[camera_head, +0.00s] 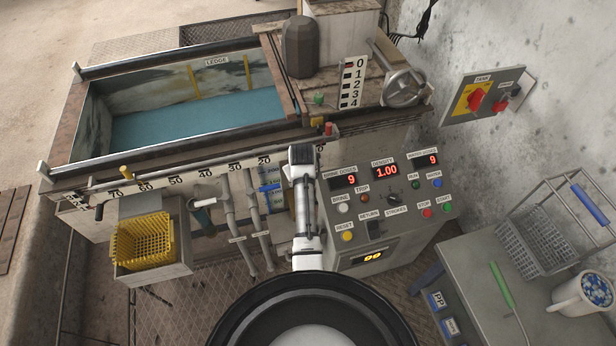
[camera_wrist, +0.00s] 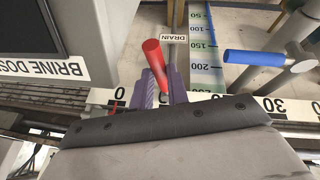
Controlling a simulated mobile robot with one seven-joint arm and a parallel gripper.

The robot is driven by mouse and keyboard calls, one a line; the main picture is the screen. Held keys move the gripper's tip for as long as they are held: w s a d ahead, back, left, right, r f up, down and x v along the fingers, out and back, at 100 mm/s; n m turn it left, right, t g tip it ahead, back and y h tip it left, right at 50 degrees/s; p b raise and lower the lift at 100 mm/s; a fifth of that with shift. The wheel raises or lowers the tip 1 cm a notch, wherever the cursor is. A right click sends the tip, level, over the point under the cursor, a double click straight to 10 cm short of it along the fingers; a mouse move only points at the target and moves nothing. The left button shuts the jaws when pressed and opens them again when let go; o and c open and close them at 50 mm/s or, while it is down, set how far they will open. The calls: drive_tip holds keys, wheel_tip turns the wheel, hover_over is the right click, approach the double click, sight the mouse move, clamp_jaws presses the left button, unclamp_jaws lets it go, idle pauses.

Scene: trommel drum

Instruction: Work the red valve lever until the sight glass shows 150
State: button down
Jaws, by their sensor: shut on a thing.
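The red valve lever (camera_wrist: 153,58) stands between the purple fingers of my gripper (camera_wrist: 163,88) in the wrist view, and the gripper is shut on it. A DRAIN label (camera_wrist: 173,39) lies just beyond it. In the head view my arm and the dark wrist block hide the lever and my fingertips.
A blue lever (camera_wrist: 253,57) on a pipe is right of the scale; it also shows in the head view (camera_head: 268,187). The control panel (camera_head: 385,215) stands close right of my arm. The water tank (camera_head: 190,110) is beyond, and a yellow basket (camera_head: 145,242) is at left.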

drive_tip(key=shift+s+a+m+h+p, duration=0.25)
drive_tip(key=shift+a+m+h+p, duration=0.15)
drive_tip(key=shift+a+m, duration=0.5)
drive_tip(key=shift+d, duration=0.1)
drive_tip(key=c, duration=1.4)
unclamp_jaws()
drive_tip(key=shift+o, duration=0.2)
drive_tip(key=b+v, duration=0.1)
drive_tip(key=v, duration=1.2)
drive_tip(key=shift+s+r, duration=0.15)
drive_tip(key=shift+r, duration=0.2)
